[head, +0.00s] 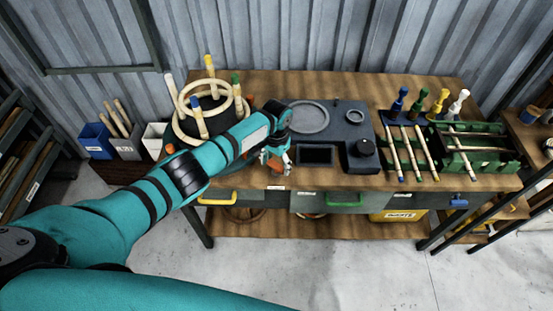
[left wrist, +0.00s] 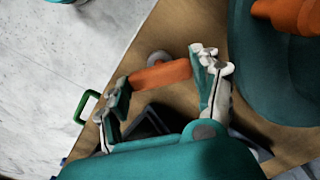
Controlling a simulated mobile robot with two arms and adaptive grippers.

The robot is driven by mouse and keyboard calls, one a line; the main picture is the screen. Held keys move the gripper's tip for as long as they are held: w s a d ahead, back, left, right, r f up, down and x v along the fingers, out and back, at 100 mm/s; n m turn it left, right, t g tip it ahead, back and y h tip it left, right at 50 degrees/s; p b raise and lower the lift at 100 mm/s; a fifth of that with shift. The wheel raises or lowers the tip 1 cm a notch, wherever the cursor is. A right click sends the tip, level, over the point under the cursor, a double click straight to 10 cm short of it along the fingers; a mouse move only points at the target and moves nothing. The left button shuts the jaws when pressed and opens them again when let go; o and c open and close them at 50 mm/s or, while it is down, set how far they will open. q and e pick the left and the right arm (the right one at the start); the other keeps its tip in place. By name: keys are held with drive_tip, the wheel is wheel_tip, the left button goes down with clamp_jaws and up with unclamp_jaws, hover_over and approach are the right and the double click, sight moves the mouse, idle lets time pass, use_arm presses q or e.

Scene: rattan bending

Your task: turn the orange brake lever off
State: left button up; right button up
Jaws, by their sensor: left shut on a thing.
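The orange brake lever (left wrist: 160,76) shows in the left wrist view as a short orange bar with a grey round end, above the wooden bench top. It lies between the two fingers of my left gripper (left wrist: 163,78), which is shut on it. In the head view my left gripper (head: 277,158) points down at the bench near its front edge, left of the dark control unit. There the gripper and arm hide most of the lever. My right gripper is not in view.
A dark control unit (head: 354,135) with a ring and knob stands right of the gripper. A round jig with pale rattan rings (head: 185,98) stands to the left, behind my arm. Coloured-end sticks (head: 408,150) and a green rack (head: 478,158) are at the right.

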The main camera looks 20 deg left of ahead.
sight(276, 165)
use_arm(q)
drive_tip(key=n+p, duration=0.1)
drive_tip(key=n, duration=0.2)
drive_tip(key=shift+r+n, duration=0.1)
drive_tip(key=shift+n, duration=0.3)
drive_tip(key=shift+n+p, duration=0.8)
drive_tip(key=shift+n, duration=1)
drive_tip(key=o, duration=1.2)
wheel_tip(276, 165, up, 12)
